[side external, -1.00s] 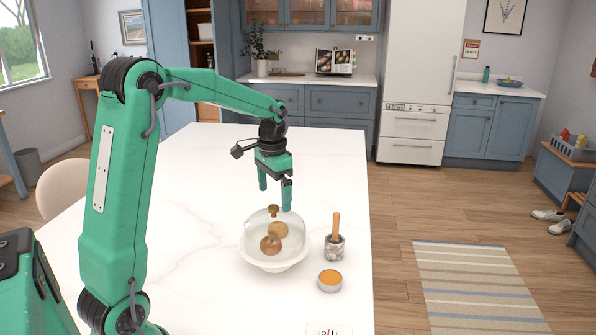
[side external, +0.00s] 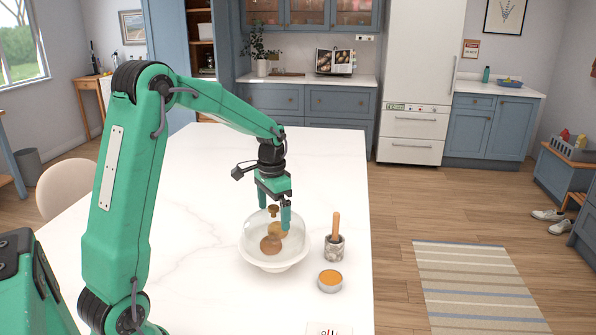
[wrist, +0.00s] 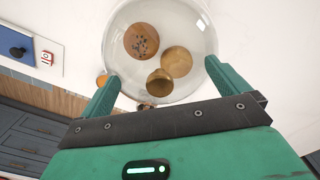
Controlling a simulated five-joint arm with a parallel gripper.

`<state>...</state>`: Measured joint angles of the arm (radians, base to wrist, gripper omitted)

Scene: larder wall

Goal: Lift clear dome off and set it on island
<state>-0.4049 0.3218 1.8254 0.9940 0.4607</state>
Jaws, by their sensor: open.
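The clear dome (side external: 253,235) sits over a white stand (side external: 273,266) on the white island (side external: 190,215). Its brown knob (side external: 273,210) is on top, and round brown baked items (side external: 270,244) show through the glass. My gripper (side external: 275,215) is open, pointing down at the knob's height, with its fingers apart on either side of the knob in the side view. In the wrist view the dome (wrist: 195,25) fills the top middle. The knob (wrist: 160,82) lies between my green fingertips (wrist: 163,78), with no clear contact visible.
A mortar with a wooden pestle (side external: 334,246) and a small tin with orange contents (side external: 330,280) stand just right of the stand. The island's left and far parts are clear.

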